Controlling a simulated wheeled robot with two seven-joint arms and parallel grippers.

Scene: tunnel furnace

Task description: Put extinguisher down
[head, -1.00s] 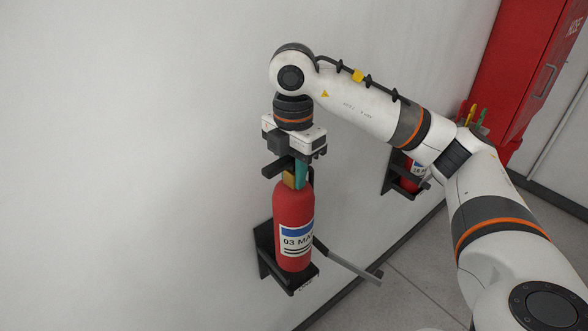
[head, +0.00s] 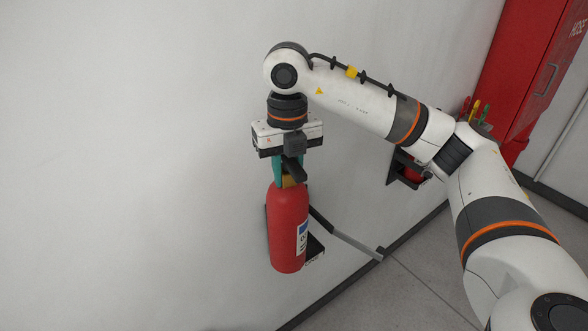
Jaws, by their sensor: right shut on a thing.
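A red fire extinguisher (head: 287,230) hangs upright from my right gripper (head: 287,175), its white and blue label turned to the right side. The gripper points down and is shut on the extinguisher's top, at the teal and brass-coloured part. A black wall bracket (head: 315,247) shows behind and to the right of the extinguisher, mostly hidden by it. The extinguisher appears in front of the bracket; I cannot tell whether they touch. My left gripper is out of view.
A grey bar (head: 350,243) sticks out from the bracket to the right. A second bracket with a red extinguisher (head: 411,174) is partly hidden behind my right arm. A red hose cabinet (head: 525,75) stands at the upper right. Floor shows at the lower right.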

